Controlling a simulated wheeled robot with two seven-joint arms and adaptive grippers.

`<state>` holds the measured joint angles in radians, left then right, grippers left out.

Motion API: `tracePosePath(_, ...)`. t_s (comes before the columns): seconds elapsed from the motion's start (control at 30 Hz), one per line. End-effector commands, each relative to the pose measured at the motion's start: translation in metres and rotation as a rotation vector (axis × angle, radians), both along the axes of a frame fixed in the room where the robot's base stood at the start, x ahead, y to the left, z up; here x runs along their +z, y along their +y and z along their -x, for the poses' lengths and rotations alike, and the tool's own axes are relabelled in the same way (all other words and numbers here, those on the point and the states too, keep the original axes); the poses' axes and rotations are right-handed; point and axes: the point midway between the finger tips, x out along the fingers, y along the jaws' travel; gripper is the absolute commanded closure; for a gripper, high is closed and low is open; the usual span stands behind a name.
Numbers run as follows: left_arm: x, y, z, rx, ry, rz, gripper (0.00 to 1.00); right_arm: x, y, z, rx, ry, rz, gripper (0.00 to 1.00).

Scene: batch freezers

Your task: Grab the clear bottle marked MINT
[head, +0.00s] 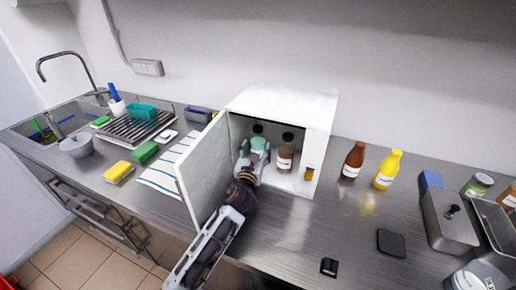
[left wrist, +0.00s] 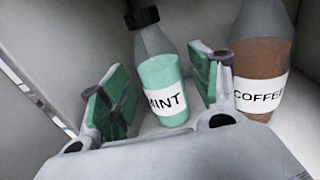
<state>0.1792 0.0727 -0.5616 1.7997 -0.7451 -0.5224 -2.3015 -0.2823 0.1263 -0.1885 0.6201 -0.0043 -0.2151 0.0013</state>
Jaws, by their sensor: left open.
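The clear bottle marked MINT (left wrist: 160,75) has a black cap and mint-green contents and stands upright inside the small white freezer (head: 280,103). In the left wrist view it is just ahead of and between the two fingers of my left gripper (left wrist: 160,103). The fingers are apart, with green pads, and do not visibly close on the bottle. In the head view my left gripper (head: 253,160) reaches into the open freezer and hides most of the MINT bottle. My right gripper does not show.
A bottle marked COFFEE (left wrist: 262,65) stands close to the right of the MINT bottle; another small orange bottle (head: 308,173) is at the freezer's right wall. The open freezer door (head: 203,172) stands left of my arm. Brown (head: 353,161) and yellow (head: 387,170) bottles stand outside.

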Motion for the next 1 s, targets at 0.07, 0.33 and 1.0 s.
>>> tracePosePath(0.07, 0.000, 0.000, 0.000, 0.000, 0.000, 0.000, 0.37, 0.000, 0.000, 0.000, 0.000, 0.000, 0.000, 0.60)
tracePosePath(0.33, 0.000, 0.000, -0.002, 0.000, 0.000, 0.001, 0.37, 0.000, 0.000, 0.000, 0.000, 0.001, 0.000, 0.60)
tracePosePath(1.0, 0.001, -0.007, -0.050, 0.000, 0.000, 0.001, 0.37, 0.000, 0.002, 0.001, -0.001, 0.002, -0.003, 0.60)
